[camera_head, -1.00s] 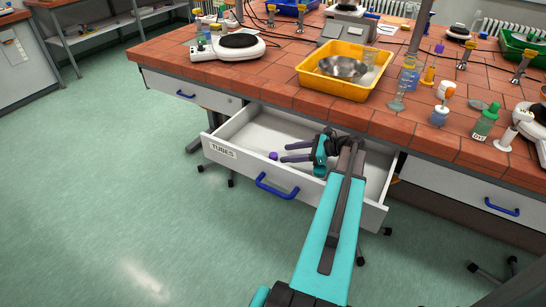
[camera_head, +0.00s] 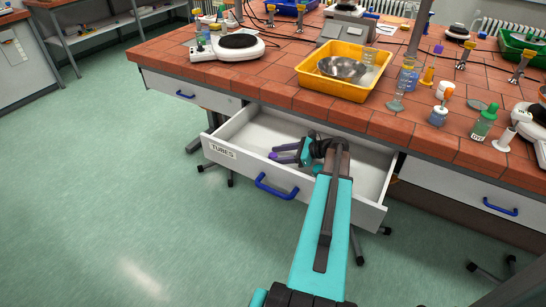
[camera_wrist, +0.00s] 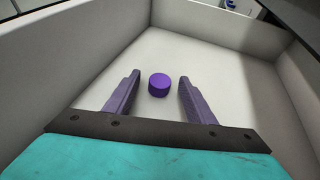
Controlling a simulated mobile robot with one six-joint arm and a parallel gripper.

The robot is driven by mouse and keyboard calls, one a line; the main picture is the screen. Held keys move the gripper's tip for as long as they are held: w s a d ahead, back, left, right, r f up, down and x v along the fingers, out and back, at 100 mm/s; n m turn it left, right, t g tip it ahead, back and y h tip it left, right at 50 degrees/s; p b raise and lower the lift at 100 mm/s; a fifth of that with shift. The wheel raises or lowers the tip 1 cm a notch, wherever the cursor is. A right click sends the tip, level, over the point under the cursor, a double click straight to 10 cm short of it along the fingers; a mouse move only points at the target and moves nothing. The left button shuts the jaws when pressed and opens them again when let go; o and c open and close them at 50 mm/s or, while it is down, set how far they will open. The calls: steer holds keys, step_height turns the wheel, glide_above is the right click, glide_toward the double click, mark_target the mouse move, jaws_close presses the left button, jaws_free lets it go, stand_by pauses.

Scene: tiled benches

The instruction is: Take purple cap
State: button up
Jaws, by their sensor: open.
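The purple cap (camera_wrist: 159,84) lies on the white floor of the open drawer (camera_wrist: 210,53), near a corner in the wrist view. In the head view the cap (camera_head: 273,156) is a small purple spot at the fingertips. My gripper (camera_wrist: 156,80) is open, with one dark finger on each side of the cap. The cap sits between the fingertip ends, with a gap on both sides. In the head view my gripper (camera_head: 272,154) reaches down into the drawer labelled TUBES.
The drawer walls (camera_wrist: 75,45) stand close around my gripper. The tiled bench (camera_head: 230,80) overhangs behind the drawer and carries a yellow tray (camera_head: 312,82) with a metal bowl (camera_head: 342,68). The green floor (camera_head: 100,200) at the left is clear.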

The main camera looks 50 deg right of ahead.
stand_by(0.5)
steer(key=c, duration=1.1)
steer(key=shift+r, duration=5)
